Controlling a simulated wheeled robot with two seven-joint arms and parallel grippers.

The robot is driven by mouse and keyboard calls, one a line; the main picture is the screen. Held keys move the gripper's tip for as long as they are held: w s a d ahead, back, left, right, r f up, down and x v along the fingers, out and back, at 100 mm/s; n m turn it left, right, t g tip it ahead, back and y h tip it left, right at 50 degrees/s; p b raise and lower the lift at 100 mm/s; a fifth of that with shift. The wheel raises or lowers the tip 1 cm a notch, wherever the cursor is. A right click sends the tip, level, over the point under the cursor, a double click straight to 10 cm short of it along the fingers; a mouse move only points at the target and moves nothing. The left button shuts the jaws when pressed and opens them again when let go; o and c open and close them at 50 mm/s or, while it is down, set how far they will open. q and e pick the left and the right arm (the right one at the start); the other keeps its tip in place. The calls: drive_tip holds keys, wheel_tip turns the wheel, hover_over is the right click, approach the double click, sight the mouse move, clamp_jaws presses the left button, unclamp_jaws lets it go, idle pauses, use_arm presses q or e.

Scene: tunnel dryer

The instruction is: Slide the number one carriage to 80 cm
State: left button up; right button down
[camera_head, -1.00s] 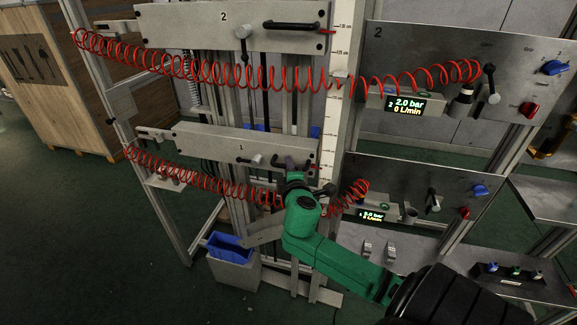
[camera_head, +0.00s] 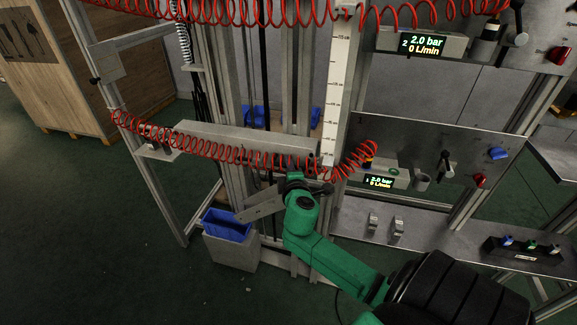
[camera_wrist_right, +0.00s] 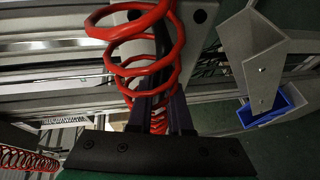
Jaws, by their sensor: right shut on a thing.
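The number one carriage (camera_head: 243,140) is a long grey block across the vertical rails in the head view. Its top shows; its front is largely hidden by a red coiled hose (camera_head: 215,152) and my arm. My right gripper (camera_head: 296,178) is at the carriage's right part, at its handle, with the fingertips hidden in the head view. In the right wrist view my gripper (camera_wrist_right: 160,108) is shut around a dark bar-like part, partly covered by red coils (camera_wrist_right: 137,50). A white vertical scale (camera_head: 337,85) stands just right of the carriage; its figures are too small to read. My left gripper is not in view.
A grey bin with a blue tray (camera_head: 227,225) stands below left of the carriage. A control panel (camera_head: 420,150) with a display (camera_head: 379,181) is at the right. A wooden crate (camera_head: 70,85) stands at the far left. The green floor at the left is clear.

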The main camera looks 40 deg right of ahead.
drive_tip(key=c, duration=0.8)
unclamp_jaws()
drive_tip(key=shift+s+a+f, duration=0.1)
drive_tip(key=shift+f, duration=0.5)
drive_tip(key=shift+c, duration=0.2)
drive_tip(key=shift+r, duration=0.15)
drive_tip(key=v, duration=1.4)
drive_tip(key=shift+r+b, duration=0.15)
drive_tip(key=shift+b, duration=0.15)
drive_tip(key=shift+s+a, duration=0.1)
drive_tip(key=shift+s, duration=0.05)
